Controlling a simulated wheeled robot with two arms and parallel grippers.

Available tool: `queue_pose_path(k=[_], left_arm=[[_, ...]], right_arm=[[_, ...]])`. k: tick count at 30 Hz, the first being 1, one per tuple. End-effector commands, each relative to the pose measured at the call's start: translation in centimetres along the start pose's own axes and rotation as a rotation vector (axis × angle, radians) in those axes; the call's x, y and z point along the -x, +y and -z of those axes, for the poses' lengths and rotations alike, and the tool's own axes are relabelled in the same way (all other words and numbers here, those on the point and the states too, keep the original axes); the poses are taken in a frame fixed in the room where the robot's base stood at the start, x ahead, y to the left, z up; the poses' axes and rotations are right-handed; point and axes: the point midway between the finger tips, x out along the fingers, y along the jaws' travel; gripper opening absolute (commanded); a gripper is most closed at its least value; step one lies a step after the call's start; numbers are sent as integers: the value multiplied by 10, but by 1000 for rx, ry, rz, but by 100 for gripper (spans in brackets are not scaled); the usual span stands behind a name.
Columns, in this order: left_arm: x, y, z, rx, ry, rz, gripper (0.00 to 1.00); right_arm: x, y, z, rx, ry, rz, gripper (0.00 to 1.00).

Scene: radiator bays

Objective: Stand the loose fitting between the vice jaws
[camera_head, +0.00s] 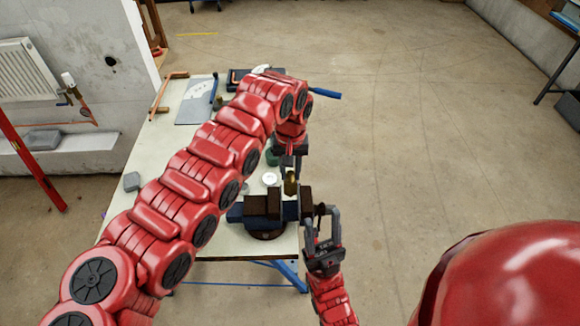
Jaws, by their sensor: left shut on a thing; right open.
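The fitting (291,187) is small and brass-coloured. My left gripper (290,174) is shut on it and holds it roughly upright, fingers pointing down. In this view the fitting overlaps the top of the vice (263,206), near the gap between its dark brown jaws; I cannot tell whether it is above the gap or in it. The vice has a blue body and sits at the near right part of the bench. My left arm hides much of the bench.
The pale workbench (215,243) has a blue frame. A white round item (269,179) lies behind the vice. A flat grey sheet (193,108), an orange-handled tool (160,98) and a blue-handled tool (326,93) lie farther back. The floor to the right is clear.

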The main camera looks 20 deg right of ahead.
Motion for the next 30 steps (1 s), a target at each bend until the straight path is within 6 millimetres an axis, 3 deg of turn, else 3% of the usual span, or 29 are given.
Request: queue_pose_path(k=[8, 21, 30], left_arm=[[-23, -1, 0, 0, 0, 2, 0], [-65, 0, 0, 0, 1, 0, 0], [-79, -1, 0, 0, 0, 0, 0]], right_arm=[[1, 0, 0, 0, 0, 0, 50], [26, -1, -4, 0, 0, 0, 50], [34, -2, -6, 0, 0, 0, 50]])
